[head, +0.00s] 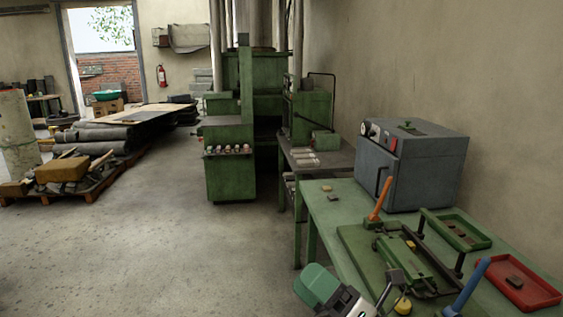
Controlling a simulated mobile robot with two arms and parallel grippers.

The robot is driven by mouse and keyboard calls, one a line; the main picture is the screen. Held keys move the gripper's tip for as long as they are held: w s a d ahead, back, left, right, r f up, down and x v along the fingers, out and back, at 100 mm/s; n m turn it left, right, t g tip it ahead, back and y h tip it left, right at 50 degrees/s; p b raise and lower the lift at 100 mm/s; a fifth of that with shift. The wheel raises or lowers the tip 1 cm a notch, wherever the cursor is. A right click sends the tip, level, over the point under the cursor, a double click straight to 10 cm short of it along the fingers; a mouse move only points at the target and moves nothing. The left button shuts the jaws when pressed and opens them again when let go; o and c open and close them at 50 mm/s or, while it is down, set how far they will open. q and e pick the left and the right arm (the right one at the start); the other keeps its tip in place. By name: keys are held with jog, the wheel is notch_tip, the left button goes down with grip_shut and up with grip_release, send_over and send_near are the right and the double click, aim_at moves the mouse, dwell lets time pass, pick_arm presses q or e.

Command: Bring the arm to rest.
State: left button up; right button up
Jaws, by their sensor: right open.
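My right arm comes in at the bottom of the head view, with green and white links. My right gripper (391,286) is dark and open, with nothing seen between its fingers. It is over the near edge of the green bench (330,215), beside the green hand-press fixture (405,262). I cannot tell whether it touches the fixture. My left gripper is out of view.
The fixture has an orange handle (381,199) and a blue handle (467,287). A grey oven (415,165), a green tray (480,238) and a red tray (540,292) stand on the bench. Open floor (170,260) lies left. A green machine (230,175) stands behind.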

jog(key=s+d+f+m+t+h, duration=0.1)
jog(key=d+f+m+t+h, duration=0.1)
jog(key=d+f+m+h, duration=0.65)
jog(key=s+d+f+m+t+h, duration=0.1)
jog(key=d+f+m+h, duration=0.4)
jog(key=m+h, duration=0.8)
jog(key=s+d+f+m+g+y, duration=0.25)
jog(key=s+f+m+g, duration=0.9)
jog(key=s+f, duration=0.6)
jog(key=s+f+n+g+b, duration=0.1)
jog(key=s+f, duration=0.1)
jog(key=f, duration=1.2)
jog(key=s+f+g, duration=0.2)
jog(key=f, duration=1.1)
jog(key=s+d+f+b, duration=0.1)
jog(key=s+d+f, duration=0.2)
jog(key=s+f, duration=1.2)
jog(key=shift+g+h, duration=0.3)
jog(key=shift+g, duration=0.05)
